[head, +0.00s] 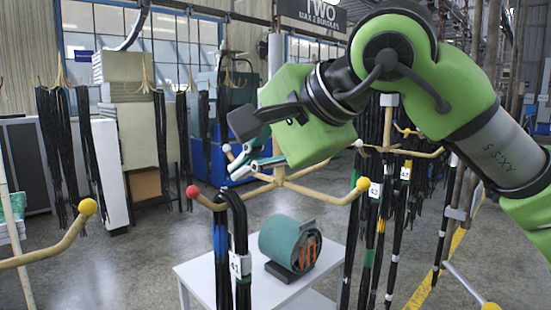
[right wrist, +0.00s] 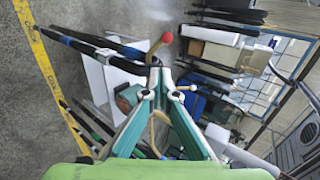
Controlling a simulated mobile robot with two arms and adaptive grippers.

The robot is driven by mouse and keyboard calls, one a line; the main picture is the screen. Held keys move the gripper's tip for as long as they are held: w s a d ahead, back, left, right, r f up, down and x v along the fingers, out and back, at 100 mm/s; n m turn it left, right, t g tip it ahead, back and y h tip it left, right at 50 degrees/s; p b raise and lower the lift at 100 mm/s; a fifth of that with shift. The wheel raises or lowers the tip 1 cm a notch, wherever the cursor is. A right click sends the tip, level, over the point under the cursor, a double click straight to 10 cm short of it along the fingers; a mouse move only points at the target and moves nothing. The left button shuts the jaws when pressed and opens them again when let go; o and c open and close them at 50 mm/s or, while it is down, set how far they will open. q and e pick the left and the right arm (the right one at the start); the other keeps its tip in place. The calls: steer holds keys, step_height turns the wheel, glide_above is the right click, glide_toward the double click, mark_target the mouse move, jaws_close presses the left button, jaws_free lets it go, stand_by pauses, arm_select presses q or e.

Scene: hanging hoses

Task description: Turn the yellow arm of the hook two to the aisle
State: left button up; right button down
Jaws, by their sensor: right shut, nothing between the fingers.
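Below the "TWO" sign (head: 312,12), a tan hook rack (head: 280,178) spreads several arms with coloured ball tips. Its yellow-tipped arm (head: 325,194) points to the right, ending in a yellow ball (head: 363,184). Its red ball (head: 193,191) is at the left, with black hoses (head: 238,225) hanging beside it; the red ball also shows in the right wrist view (right wrist: 167,37). My right gripper (head: 240,165) is shut and empty, over the rack's left side, teal fingers angled down-left; its fingertips meet in the wrist view (right wrist: 157,75). Contact with the rack is unclear. My left gripper is out of view.
A white table (head: 205,272) with a teal roll (head: 288,242) stands below the rack. Another yellow-tipped arm (head: 50,247) reaches in from the left. Hoses (head: 375,235) hang close together at the right. Bare floor lies at the left.

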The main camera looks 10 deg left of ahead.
steer(key=s+d+r+b, duration=0.1)
steer(key=s+d+r, duration=0.1)
steer(key=d, duration=0.4)
steer(key=s+d+r+b, duration=0.1)
steer(key=s+d+r, duration=0.1)
steer(key=s+d, duration=0.2)
steer(key=shift+s+d+r, duration=0.25)
steer(key=shift+s+d, duration=0.15)
steer(key=shift+d, duration=0.6)
stand_by(0.4)
